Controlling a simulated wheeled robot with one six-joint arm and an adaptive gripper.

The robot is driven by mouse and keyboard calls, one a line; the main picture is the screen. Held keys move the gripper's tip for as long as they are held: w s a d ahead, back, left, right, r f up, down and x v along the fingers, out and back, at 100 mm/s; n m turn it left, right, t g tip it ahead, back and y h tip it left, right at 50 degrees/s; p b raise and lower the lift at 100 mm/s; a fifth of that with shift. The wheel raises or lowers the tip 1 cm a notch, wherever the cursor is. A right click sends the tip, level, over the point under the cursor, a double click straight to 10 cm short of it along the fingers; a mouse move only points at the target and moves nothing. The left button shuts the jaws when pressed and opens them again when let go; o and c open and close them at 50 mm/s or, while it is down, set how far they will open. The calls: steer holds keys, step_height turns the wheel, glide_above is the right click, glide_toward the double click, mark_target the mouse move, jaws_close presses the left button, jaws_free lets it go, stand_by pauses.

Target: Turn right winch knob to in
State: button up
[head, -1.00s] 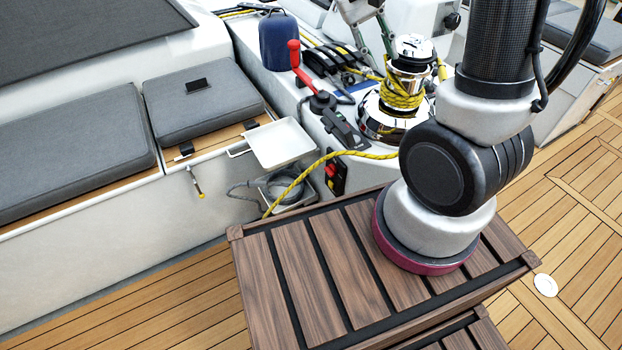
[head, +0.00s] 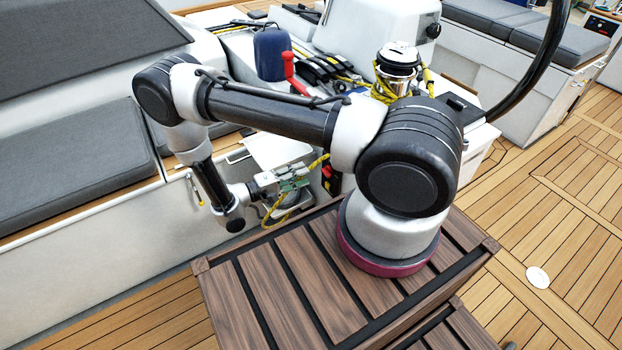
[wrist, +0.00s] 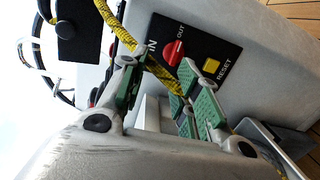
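The red winch knob (wrist: 173,53) sits on a black panel (wrist: 215,56) marked IN and OUT, on the side of a white console. The small picture does not clearly show which mark it points to. A yellow RESET button (wrist: 211,66) is beside it. In the head view the panel (head: 331,182) is partly visible just right of my gripper (head: 291,179). In the wrist view my gripper (wrist: 160,92) has its green-padded fingers spread apart, short of the panel. A yellow rope (wrist: 122,34) crosses between the camera and the panel, near the fingers, partly covering the panel beside the knob.
A chrome winch (head: 398,64) wound with yellow rope stands on the console. A red-handled lever (head: 289,66) and a blue container (head: 271,52) are behind. A white tray (head: 275,149) is close to my gripper. Grey cushions (head: 75,148) line the left.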

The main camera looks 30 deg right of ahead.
mark_target(327, 172)
steer(key=d+f+t, duration=0.1)
steer(key=d+f, duration=0.1)
steer(key=d, duration=0.5)
steer(key=shift+s+d+f+n+h, duration=0.15)
steer(key=shift+s+f+n+h, duration=0.15)
steer(key=shift+s+f, duration=0.15)
jaws_close()
